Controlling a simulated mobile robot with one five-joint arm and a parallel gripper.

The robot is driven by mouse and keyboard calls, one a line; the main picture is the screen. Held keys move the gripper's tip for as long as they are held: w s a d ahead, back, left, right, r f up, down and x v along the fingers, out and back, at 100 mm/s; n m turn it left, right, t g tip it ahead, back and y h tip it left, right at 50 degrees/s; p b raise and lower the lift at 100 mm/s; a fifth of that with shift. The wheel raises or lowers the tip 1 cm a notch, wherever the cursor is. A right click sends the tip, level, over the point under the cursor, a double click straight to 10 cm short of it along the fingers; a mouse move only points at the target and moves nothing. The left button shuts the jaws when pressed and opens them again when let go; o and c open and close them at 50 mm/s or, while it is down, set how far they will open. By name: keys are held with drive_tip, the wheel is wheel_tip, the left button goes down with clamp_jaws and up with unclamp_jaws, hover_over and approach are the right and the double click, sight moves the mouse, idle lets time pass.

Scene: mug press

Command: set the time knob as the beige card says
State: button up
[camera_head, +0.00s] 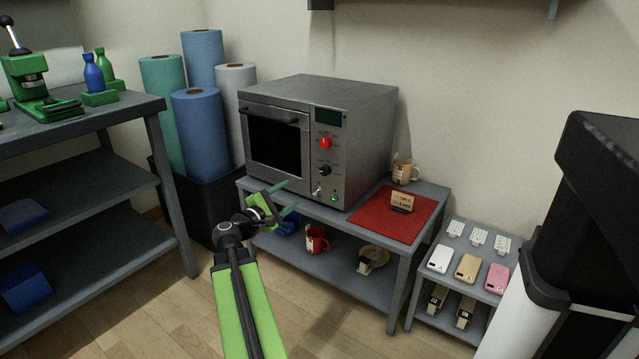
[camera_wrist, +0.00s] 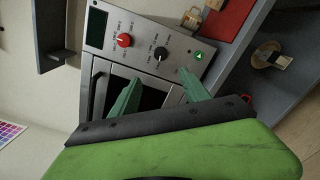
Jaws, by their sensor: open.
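The grey oven-like press (camera_head: 365,125) stands on a low table with its control panel facing me. The panel has a red knob (camera_head: 325,142) above a black knob (camera_head: 324,170); their labels are too small to read. Both show in the wrist view, red (camera_wrist: 124,40) and black (camera_wrist: 161,53). The beige card (camera_head: 401,202) stands on a red mat (camera_head: 425,215) right of the press; its writing is not legible. My gripper (camera_head: 284,199) is open and empty, in front of the press and below its door. In the wrist view, its green fingers (camera_wrist: 159,77) are spread, apart from both knobs.
A beige mug (camera_head: 404,170) stands behind the card. The lower shelf holds a red mug (camera_head: 316,240). Paper rolls (camera_head: 196,120) stand left; a dark shelf unit (camera_head: 80,200) is further left.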

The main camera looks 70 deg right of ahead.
sight(323, 172)
drive_tip(key=x, duration=1.7)
drive_tip(key=shift+c, duration=0.3)
